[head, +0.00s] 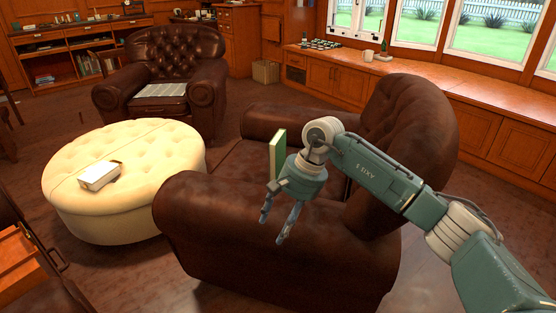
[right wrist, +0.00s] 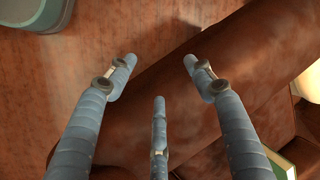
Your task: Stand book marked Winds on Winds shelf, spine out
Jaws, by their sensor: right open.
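A green book (head: 278,152) with pale page edges stands upright at the near brown leather armchair, behind its near arm (head: 215,205); its lower part is hidden. A corner of a green book (right wrist: 284,165) shows at the bottom right of the right wrist view. A pale book (head: 100,175) lies flat on the cream ottoman. I cannot read a title on either, so I cannot tell which is marked Winds. My right gripper (head: 272,228) points down over the armchair's near arm, its fingers (right wrist: 160,72) spread and empty. My left gripper is not in view. No Winds label is readable.
The round tufted ottoman (head: 150,150) stands left of the armchair. A second armchair (head: 165,70) is behind it. A low shelf unit (head: 80,60) with some books is at the back left. Wooden window cabinets (head: 400,85) run along the right. An open drawer (head: 18,255) is at the lower left.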

